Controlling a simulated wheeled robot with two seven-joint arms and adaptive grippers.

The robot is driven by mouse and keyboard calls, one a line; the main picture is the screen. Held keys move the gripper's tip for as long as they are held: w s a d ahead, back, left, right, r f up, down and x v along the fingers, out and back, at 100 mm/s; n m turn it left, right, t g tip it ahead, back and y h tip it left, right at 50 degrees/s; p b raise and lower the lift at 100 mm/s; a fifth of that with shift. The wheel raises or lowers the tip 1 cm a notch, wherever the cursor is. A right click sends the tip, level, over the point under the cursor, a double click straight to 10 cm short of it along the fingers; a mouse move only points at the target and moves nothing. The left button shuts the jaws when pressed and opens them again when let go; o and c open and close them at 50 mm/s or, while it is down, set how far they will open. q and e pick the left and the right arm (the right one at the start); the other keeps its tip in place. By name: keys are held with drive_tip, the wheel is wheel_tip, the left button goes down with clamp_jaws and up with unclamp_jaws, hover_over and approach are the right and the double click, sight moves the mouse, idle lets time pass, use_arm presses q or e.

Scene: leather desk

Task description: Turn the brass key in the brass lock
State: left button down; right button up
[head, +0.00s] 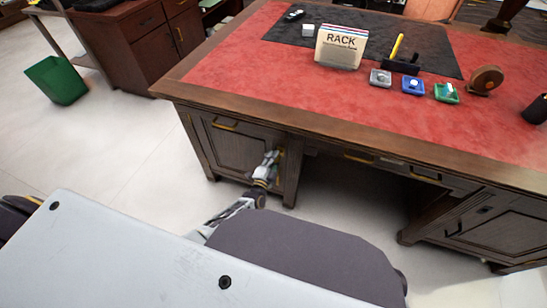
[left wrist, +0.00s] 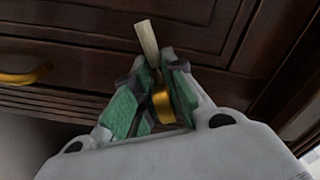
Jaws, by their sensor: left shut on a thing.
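My left gripper (head: 271,158) is at the front of the desk's left cabinet, by the right edge of its door. In the left wrist view its green-padded fingers (left wrist: 158,88) are closed around a brass piece, which I take to be the brass key (left wrist: 162,103). A pale, straight bar (left wrist: 147,42) sticks up beyond the fingertips toward the dark wood; I cannot tell whether it belongs to the key. The brass lock cannot be made out in either view. My right gripper is not in view.
A brass handle (left wrist: 25,76) is left of the fingers. A green bin (head: 57,80) stands on the floor at left.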

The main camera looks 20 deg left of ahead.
use_arm(q)
drive_tip(key=shift+a+r+m+p, duration=0.1)
drive_tip(key=shift+r+m+p, duration=0.1)
drive_tip(key=shift+m+p, duration=0.45)
drive_tip(key=shift+r+m+p, duration=0.2)
drive_tip(key=shift+m+p, duration=0.25)
drive_tip(key=shift+m, duration=0.4)
drive_tip(key=shift+r+m+p, duration=0.15)
drive_tip(key=shift+m+p, duration=0.5)
drive_tip(key=shift+m, duration=0.55)
